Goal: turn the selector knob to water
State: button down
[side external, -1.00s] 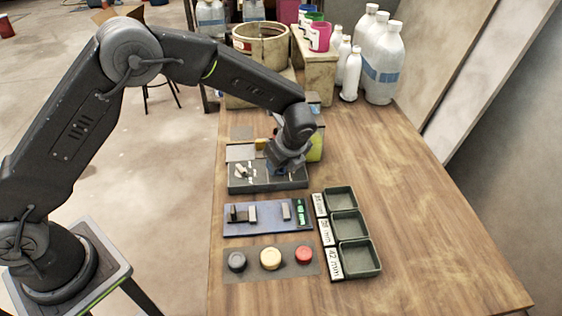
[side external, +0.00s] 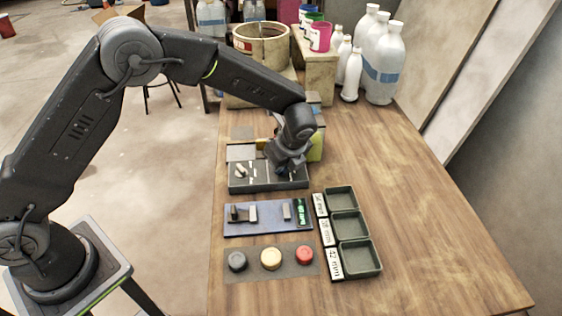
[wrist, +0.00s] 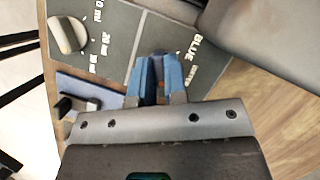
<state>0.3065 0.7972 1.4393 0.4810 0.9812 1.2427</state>
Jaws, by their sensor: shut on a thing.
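The dark control panel (side external: 240,187) lies on the wooden table in the side view, and it also shows in the wrist view (wrist: 120,45). My gripper (wrist: 158,72) has blue fingers and is down over the panel's right half. The fingers are shut on the selector knob, which they mostly hide; its pointing direction cannot be told. The label "BLUE" (wrist: 197,45) reads beside the fingers, with a second, blurred word near it. A separate pale knob (wrist: 68,35) with ml labels sits on the panel's left half.
A blue slider panel (side external: 266,216) lies in front. Several green trays (side external: 350,226) stand to the right. White bottles (side external: 384,65) and a large bucket (side external: 261,45) are behind. The table's right side is clear.

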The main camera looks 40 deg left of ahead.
jog(key=shift+w+d+r, duration=0.1)
jog(key=shift+w+d, duration=0.05)
dwell(0.5)
jog(key=c, duration=1.5)
grip_release()
jog(key=o, duration=0.4)
jog(key=shift+o, duration=0.2)
jog(key=v, duration=1.3)
jog(key=shift+r, duration=0.3)
